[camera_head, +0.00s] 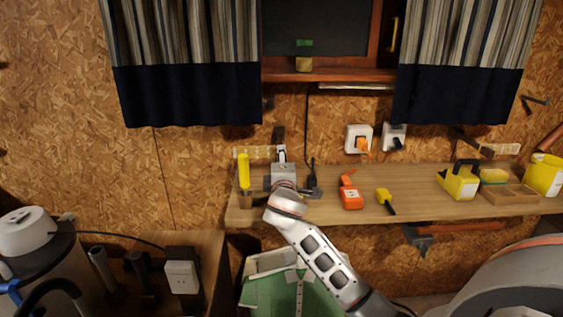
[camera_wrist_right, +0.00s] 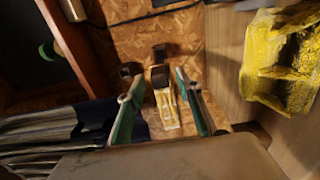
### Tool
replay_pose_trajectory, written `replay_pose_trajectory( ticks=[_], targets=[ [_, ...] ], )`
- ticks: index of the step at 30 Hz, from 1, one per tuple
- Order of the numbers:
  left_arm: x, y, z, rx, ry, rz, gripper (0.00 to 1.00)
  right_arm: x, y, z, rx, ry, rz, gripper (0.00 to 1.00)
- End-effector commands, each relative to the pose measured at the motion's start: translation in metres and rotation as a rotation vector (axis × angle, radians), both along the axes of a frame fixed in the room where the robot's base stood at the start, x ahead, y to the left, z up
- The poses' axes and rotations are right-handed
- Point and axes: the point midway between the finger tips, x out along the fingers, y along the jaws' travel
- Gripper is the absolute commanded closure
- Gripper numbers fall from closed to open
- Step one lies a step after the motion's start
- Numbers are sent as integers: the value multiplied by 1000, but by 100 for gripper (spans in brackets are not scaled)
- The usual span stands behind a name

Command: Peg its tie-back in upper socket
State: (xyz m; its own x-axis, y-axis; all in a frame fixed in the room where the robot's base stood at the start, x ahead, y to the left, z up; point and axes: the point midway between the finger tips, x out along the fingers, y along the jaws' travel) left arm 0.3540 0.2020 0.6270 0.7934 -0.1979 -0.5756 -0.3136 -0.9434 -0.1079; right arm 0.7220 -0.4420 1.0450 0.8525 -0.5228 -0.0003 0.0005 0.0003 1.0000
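My right gripper (camera_head: 281,157) is at the wall below the inner edge of the left striped curtain (camera_head: 190,60). In the right wrist view, its two green-padded fingers (camera_wrist_right: 158,82) stand apart. A pale strip (camera_wrist_right: 167,112) with a dark block (camera_wrist_right: 158,76) at its end shows between them, with gaps on both sides. I cannot tell whether this is the tie-back. In the head view the pale strip (camera_head: 255,152) lies along the wall. A small dark fitting (camera_head: 267,103) sits higher on the wall; it may be the upper socket. My left gripper is not in view.
The wooden shelf (camera_head: 330,205) holds a yellow-handled tool (camera_head: 244,172), an orange tool (camera_head: 350,193), a yellow tool (camera_head: 385,200) and yellow containers (camera_head: 458,183). Wall outlets (camera_head: 358,136) have plugs. The window sill (camera_head: 340,75) juts out above. The right curtain (camera_head: 465,60) hangs on the far side.

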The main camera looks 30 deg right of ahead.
Motion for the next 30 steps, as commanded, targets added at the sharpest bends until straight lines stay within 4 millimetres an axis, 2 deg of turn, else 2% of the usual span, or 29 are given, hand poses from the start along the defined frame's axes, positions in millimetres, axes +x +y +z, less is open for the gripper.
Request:
replay_pose_trajectory(
  ticks=[30],
  targets=[
    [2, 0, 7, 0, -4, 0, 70, 0, 0, 0, 0, 0, 0, 65]
  ],
)
